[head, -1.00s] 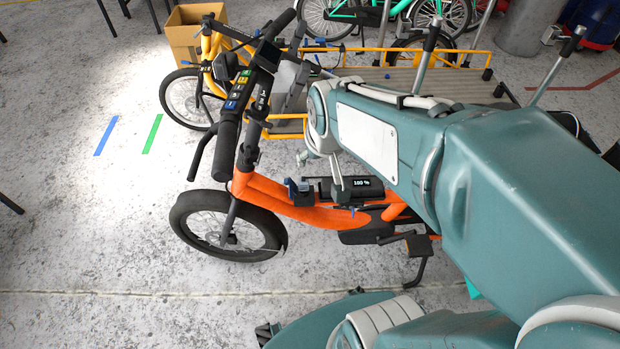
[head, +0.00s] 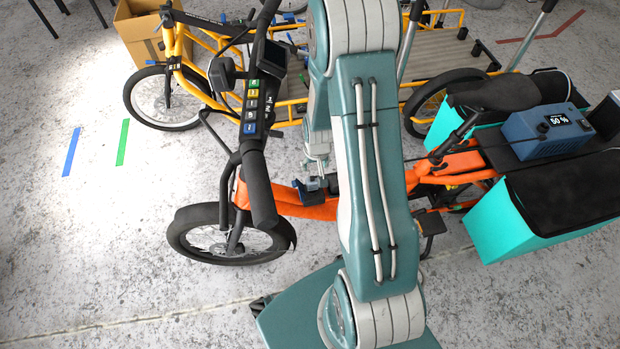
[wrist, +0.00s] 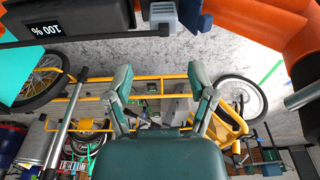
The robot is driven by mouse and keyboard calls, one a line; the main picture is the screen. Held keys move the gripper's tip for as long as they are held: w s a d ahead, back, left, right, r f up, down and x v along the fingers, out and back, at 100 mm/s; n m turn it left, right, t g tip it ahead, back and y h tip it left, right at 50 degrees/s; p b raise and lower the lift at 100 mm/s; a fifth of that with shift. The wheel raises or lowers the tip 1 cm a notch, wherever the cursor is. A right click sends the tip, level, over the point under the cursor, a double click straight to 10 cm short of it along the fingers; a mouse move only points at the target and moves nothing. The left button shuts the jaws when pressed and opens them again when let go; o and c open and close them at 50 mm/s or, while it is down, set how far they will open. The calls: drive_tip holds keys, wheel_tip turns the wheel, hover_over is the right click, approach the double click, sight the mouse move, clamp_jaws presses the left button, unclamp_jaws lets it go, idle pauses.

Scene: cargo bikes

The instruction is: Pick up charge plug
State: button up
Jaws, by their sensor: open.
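A small blue and grey connector, which looks like the charge plug (head: 310,186), is at the front of the orange bike's frame (head: 290,203). In the wrist view, its grey block (wrist: 163,17) sits at the end of the black battery (wrist: 70,20) reading 100 %, with a blue part (wrist: 190,15) beside it. I cannot tell if it is plugged in. My gripper (wrist: 160,75) is open and empty, with both fingers apart below the connector in that picture. In the head view, my arm hides the battery and most of my gripper.
The orange bike's handlebar (head: 262,75) rises left of my arm. A blue box (head: 548,130) reading 50 % and turquoise bags (head: 520,225) are at its rear. A yellow cargo bike (head: 190,50) and cardboard box (head: 140,40) stand behind.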

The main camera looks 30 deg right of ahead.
sight(312, 178)
drive_tip(key=f, duration=0.4)
drive_tip(key=shift+w+a+f, duration=0.2)
drive_tip(key=shift+w+f, duration=0.05)
drive_tip(key=shift+f, duration=0.05)
drive_tip(key=shift+w+d+f, duration=0.15)
drive_tip(key=shift+d+f, duration=0.1)
drive_tip(key=shift+f, duration=0.6)
drive_tip(key=shift+w+a+f, duration=0.1)
drive_tip(key=shift+w+f, duration=0.05)
drive_tip(key=shift+f, duration=0.95)
drive_tip(key=shift+w+a+f, duration=0.1)
drive_tip(key=shift+w+f, duration=0.05)
drive_tip(key=shift+f, duration=0.95)
drive_tip(key=shift+d, duration=0.1)
clamp_jaws()
drive_tip(key=shift+r, duration=0.15)
